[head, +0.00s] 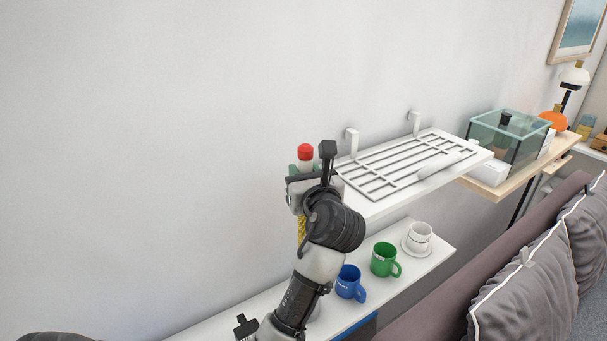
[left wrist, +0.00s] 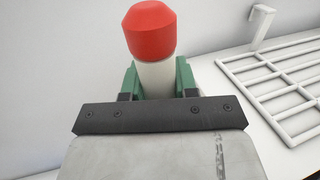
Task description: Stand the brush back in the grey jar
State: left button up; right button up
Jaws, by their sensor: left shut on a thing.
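My left gripper (head: 304,168) is shut on the brush (head: 305,152), beside the wall and the left end of the upper shelf. The brush is about upright, with its red end up; yellow bristles show below the gripper. In the left wrist view, the red end (left wrist: 150,30) and white handle stand between the green fingers (left wrist: 157,78). I cannot make out the grey jar; my left arm hides part of the lower shelf.
The upper shelf (head: 370,207) carries a white rack (head: 395,172). On the lower shelf (head: 262,303) stand a blue mug (head: 347,282), a green mug (head: 382,259) and a white cup (head: 420,236) on a saucer. A glass box (head: 483,140) stands farther right. A sofa (head: 445,300) is in front.

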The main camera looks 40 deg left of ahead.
pick_arm(q)
jog(key=shift+s+d+f+b, duration=0.15)
jog(key=shift+f+b, duration=0.45)
jog(key=shift+b, duration=0.05)
jog(key=shift+f, duration=0.9)
jog(key=shift+f+b, duration=0.55)
jog(key=shift+f, duration=1.1)
jog(key=shift+f+b, duration=0.5)
jog(key=shift+f, duration=1.4)
pick_arm(e)
jog(key=shift+a+f, duration=0.1)
jog(key=shift+f, duration=1.9)
jog(key=shift+a, duration=0.15)
pick_arm(q)
jog(key=o, duration=1)
